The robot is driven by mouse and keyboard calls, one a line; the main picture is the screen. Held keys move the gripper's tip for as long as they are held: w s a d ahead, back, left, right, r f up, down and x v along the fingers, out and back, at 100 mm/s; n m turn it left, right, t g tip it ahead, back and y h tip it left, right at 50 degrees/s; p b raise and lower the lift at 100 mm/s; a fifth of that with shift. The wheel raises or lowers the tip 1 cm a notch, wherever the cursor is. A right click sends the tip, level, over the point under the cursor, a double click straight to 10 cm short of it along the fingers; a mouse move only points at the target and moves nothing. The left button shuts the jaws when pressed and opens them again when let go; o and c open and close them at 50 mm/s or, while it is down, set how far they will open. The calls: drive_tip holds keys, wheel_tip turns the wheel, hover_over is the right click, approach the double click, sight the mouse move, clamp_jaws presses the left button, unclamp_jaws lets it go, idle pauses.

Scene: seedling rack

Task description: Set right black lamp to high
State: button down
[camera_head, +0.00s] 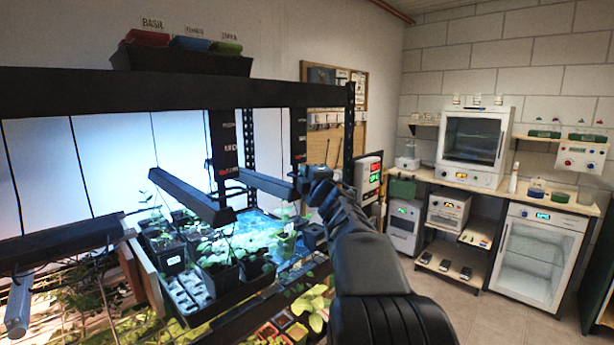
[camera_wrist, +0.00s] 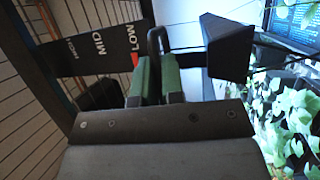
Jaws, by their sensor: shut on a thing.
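The right black lamp (camera_head: 270,184) hangs low over the seedlings, behind the left black lamp (camera_head: 190,197). It shows as a black block in the wrist view (camera_wrist: 228,48). Its scale plate (camera_wrist: 92,46) reads HIGH, MID and LOW, and the red pointer (camera_wrist: 135,61) is at LOW. My gripper (camera_wrist: 157,62) is shut on the lamp's thin black handle (camera_wrist: 154,36), with a green pad on each side of it. In the head view my gripper (camera_head: 316,182) is at the lamp's right end, and the arm partly hides the grip.
The rack's black top beam (camera_head: 150,92) and an upright post (camera_head: 349,130) stand close to my arm. Potted seedlings in a tray (camera_head: 215,305) fill the space below the lamps. Floor is clear to the right, before the bench with ovens (camera_head: 474,140).

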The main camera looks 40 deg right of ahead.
wheel_tip(320, 180, up, 11)
drive_tip(key=p, duration=0.9)
drive_tip(key=shift+s, duration=0.1)
drive_tip(key=c, duration=1.6)
unclamp_jaws()
drive_tip(key=o, duration=0.3)
drive_tip(key=shift+f, duration=0.1)
drive_tip(key=shift+o, duration=0.2)
drive_tip(key=shift+f, duration=0.1)
